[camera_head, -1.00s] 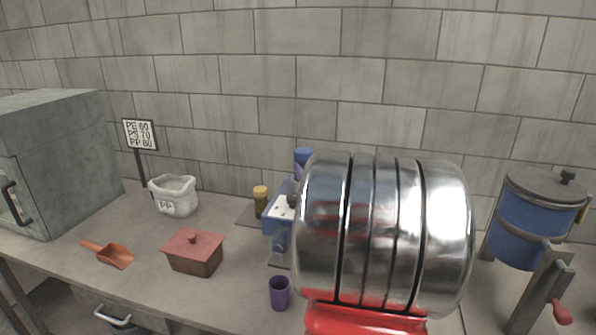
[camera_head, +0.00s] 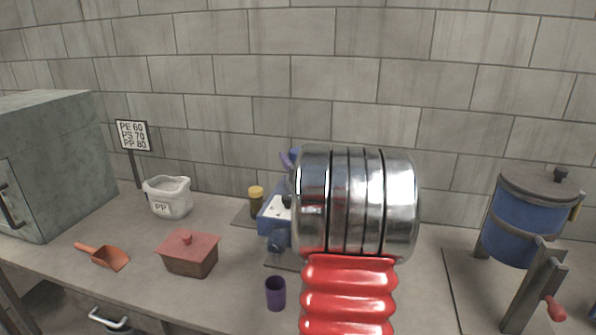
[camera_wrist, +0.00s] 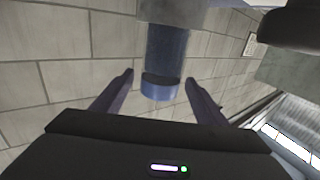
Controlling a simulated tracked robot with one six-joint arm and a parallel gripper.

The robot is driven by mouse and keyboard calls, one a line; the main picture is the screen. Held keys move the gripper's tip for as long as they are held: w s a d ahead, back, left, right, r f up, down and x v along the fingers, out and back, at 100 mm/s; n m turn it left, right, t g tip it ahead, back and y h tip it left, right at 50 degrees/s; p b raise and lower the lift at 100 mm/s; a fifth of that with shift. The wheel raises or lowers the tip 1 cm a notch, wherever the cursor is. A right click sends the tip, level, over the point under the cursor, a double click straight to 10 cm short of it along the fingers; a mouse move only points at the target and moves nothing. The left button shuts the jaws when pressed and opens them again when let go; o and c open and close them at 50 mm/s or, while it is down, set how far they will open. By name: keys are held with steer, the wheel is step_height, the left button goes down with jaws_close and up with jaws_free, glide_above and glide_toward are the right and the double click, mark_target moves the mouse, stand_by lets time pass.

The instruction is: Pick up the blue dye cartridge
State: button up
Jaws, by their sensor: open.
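The blue dye cartridge (camera_wrist: 166,55) is a blue translucent cylinder in the middle of the wrist view. Its rounded darker-blue end points toward my gripper, and its other end meets a grey block. My gripper (camera_wrist: 159,78) is open, one finger on each side of the cartridge's end, with visible gaps. Whether the fingers overlap it in depth is hard to tell. In the head view, my arm hides most of the gripper and the cartridge. A bluish-purple tip shows above the blue machine (camera_head: 277,218), left of my arm.
A yellow-capped jar (camera_head: 256,201), purple cup (camera_head: 275,293), red-lidded box (camera_head: 188,254), orange scoop (camera_head: 105,257), white PP bag (camera_head: 167,197) and number sign (camera_head: 132,135) stand on the bench. A grey oven is left; a blue lidded drum (camera_head: 527,222) is right.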

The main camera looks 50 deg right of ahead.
steer(key=shift+w, duration=0.1)
steer(key=shift+x, duration=2.5)
steer(key=c, duration=1.6)
